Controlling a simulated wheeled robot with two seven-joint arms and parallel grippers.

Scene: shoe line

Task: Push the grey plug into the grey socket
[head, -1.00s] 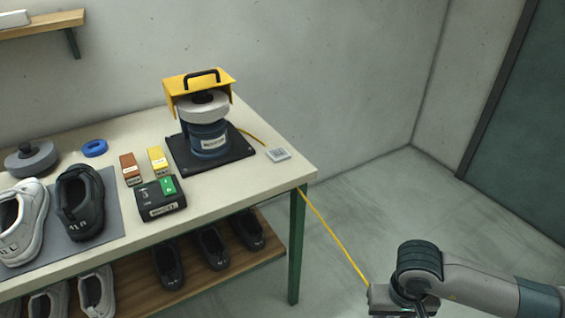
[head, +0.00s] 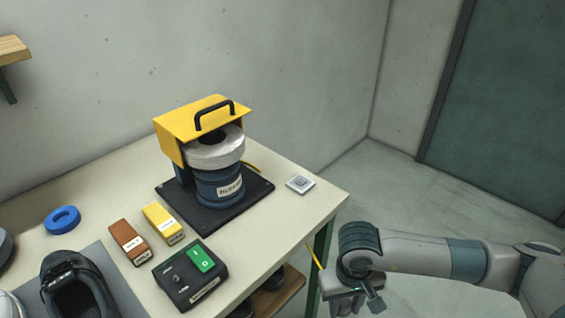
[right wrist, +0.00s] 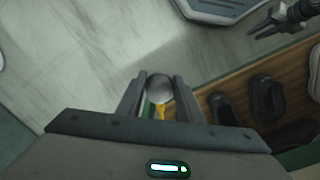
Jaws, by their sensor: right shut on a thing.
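My right gripper (right wrist: 164,92) is shut on the grey plug (right wrist: 158,88), whose rounded grey body shows between the fingers in the right wrist view. A yellow cable (right wrist: 160,112) runs from it. In the head view my right gripper (head: 352,297) is low, off the table's right end, and hides the plug. The grey socket (head: 300,184) is a small square plate on the table near its right corner. The gripper is apart from it, lower and nearer. A dark shape at the right wrist view's top right appears to be my left gripper (right wrist: 280,20); its jaws are unclear.
A blue machine (head: 220,185) with a yellow hood (head: 190,125) stands left of the socket on a black base. A green-switch box (head: 190,275), a yellow block (head: 163,223) and a brown block (head: 128,242) are nearer. Shoes (right wrist: 265,95) sit on the lower shelf.

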